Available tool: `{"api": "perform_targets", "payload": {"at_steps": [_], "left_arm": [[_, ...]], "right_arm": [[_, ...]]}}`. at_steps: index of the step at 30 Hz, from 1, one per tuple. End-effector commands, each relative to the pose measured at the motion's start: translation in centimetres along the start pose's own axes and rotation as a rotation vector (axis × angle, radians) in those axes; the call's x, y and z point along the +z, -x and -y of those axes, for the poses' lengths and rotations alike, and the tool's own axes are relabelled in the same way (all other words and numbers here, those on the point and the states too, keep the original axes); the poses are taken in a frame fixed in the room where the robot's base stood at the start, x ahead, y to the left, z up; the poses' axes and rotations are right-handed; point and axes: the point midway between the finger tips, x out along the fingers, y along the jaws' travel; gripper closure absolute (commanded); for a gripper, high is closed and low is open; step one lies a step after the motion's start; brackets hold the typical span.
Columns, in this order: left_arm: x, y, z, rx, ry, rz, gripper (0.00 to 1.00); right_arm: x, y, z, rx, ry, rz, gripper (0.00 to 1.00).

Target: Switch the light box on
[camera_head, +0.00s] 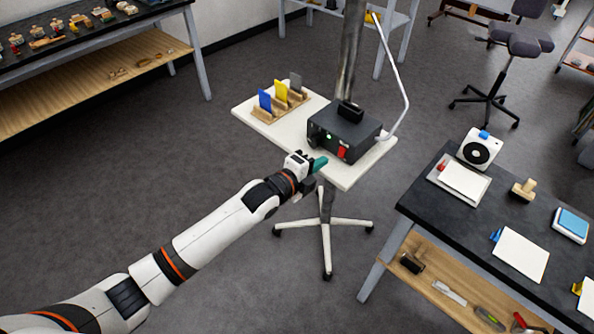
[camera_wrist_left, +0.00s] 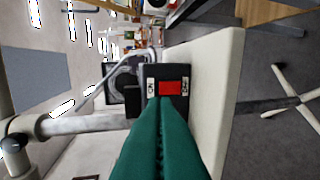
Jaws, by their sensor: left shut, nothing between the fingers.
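The light box (camera_head: 322,121) is a dark box on a small white stand table (camera_head: 240,114). A red switch (camera_head: 342,153) sits on its front, with a small green spot further left on the same face. In the left wrist view the red switch (camera_wrist_left: 174,88) lies between two white labels, seemingly ON at left and OFF at right. My left gripper (camera_head: 319,163) has green fingers, shut and empty, just in front of the box. In the wrist view its fingertips (camera_wrist_left: 167,100) overlap the switch's lower edge; I cannot tell if they touch. My right gripper is not in view.
A wooden rack (camera_head: 268,115) with blue, yellow and grey cards stands on the table left of the box. A white curved arm (camera_head: 397,67) rises at right, and a post stands behind. A dark workbench (camera_head: 452,222) with papers and tools is at right.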

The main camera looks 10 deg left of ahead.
Motion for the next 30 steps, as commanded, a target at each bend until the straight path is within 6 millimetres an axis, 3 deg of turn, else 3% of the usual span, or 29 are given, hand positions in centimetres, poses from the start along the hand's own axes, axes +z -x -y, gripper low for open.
{"api": "perform_targets", "payload": {"at_steps": [4,9,13,21,30], "left_arm": [[0.0,2.5,-0.5,0.001,-0.002,0.001,1.0],[0.1,5.3,-1.2,0.001,-0.002,0.001,1.0],[0.0,6.8,-1.6,0.0,-0.001,0.0,1.0],[0.1,7.6,-1.9,0.0,0.001,0.0,1.0],[0.1,7.6,-1.9,0.0,0.001,0.0,1.0]], "right_arm": [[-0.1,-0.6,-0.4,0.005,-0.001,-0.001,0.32],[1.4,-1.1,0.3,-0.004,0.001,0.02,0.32],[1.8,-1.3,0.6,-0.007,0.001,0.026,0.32],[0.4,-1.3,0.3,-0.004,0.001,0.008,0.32],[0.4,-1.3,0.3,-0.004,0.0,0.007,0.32]]}}
